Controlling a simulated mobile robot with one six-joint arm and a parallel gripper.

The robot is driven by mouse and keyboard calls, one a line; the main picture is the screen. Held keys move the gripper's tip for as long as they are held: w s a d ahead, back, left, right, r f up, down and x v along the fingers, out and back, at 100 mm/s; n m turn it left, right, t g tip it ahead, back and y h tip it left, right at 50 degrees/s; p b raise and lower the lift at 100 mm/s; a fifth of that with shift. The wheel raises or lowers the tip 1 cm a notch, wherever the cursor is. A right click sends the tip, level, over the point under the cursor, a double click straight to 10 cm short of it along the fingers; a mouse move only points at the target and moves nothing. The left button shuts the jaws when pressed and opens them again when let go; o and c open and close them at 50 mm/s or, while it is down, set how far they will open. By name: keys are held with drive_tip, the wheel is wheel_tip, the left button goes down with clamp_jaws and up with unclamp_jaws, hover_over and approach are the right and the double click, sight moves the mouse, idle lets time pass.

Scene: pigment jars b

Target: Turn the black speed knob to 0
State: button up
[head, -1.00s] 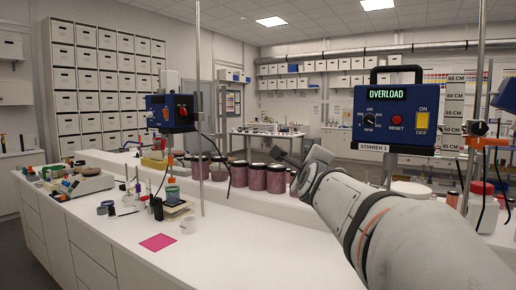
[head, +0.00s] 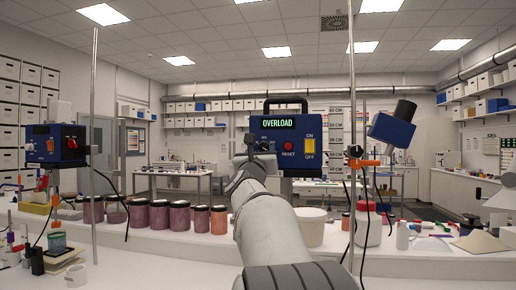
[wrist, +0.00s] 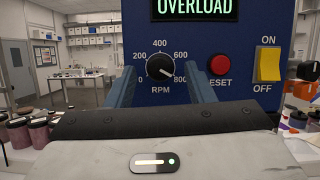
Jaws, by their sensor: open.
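The black speed knob (wrist: 160,67) sits on the blue face of the stirrer box (head: 285,131), above the word RPM. Its white pointer line aims to the lower right, near the 800 mark. The scale in the wrist view reads 200, 400, 600 and 800. My gripper (wrist: 160,74) is open, with one blue-grey finger on each side of the knob's lower part. I cannot tell whether the fingers touch it. In the head view my gripper (head: 247,150) is in front of the box's left part. The display (head: 278,124) reads OVERLOAD in green.
Right of the knob are a red RESET button (wrist: 220,65) and a yellow ON/OFF switch (wrist: 268,66). Several pigment jars (head: 160,216) line the bench left of my arm. Thin metal rods (head: 351,120) stand nearby. Another blue stirrer (head: 57,145) is at left.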

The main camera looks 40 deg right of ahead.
drive_tip(key=shift+w+d+r, duration=0.15)
drive_tip(key=shift+w+d, duration=0.1)
drive_tip(key=shift+d, duration=0.05)
drive_tip(key=shift+c, duration=0.6)
drive_tip(key=c, duration=0.9)
